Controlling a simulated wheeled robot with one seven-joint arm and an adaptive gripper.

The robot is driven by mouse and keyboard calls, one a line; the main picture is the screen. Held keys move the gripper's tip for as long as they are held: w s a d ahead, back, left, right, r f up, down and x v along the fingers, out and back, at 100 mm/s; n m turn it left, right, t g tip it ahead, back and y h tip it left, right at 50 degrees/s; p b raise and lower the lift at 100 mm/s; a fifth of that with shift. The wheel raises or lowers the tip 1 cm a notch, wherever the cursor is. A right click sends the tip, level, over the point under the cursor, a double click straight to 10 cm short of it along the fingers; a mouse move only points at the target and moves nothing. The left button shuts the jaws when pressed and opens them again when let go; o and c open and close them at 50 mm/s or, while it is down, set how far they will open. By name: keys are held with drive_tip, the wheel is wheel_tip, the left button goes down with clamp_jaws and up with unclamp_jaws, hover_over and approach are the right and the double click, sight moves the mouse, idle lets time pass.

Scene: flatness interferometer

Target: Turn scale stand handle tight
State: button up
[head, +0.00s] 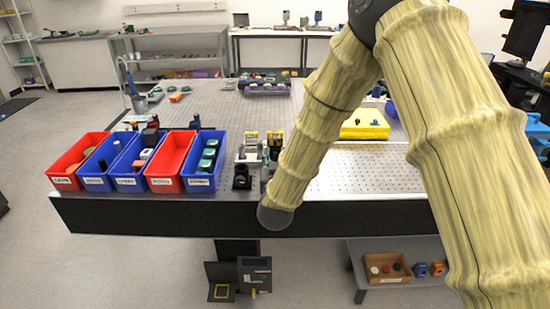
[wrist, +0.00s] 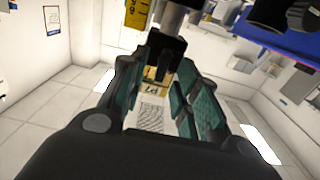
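My gripper (wrist: 158,90) shows in the wrist view with its two teal-padded fingers apart. A black block-like part (wrist: 166,48) with a grey post (wrist: 173,17) above it lies just beyond and between the fingertips. I cannot tell whether this is the scale stand handle, and no contact with the fingers is clear. In the head view my arm hides the gripper. Small black and yellow-topped devices (head: 274,139) stand on the table left of my arm.
Red and blue bins (head: 73,180) line the left front of the perforated table (head: 345,172). A yellow case (head: 364,131) sits right of my forearm. A low shelf (head: 400,281) with a brown box (head: 388,278) stands below. A blue-edged thing shows in the wrist view (wrist: 265,38).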

clamp_jaws()
drive_tip(key=shift+b, duration=0.35)
drive_tip(key=m+b, duration=0.9)
drive_tip(key=shift+d+f, duration=0.4)
drive_tip(key=shift+d+f+m+b, duration=0.1)
drive_tip(key=shift+f+m+b, duration=0.05)
drive_tip(key=shift+m+b, duration=3.9)
drive_tip(key=shift+m, duration=0.25)
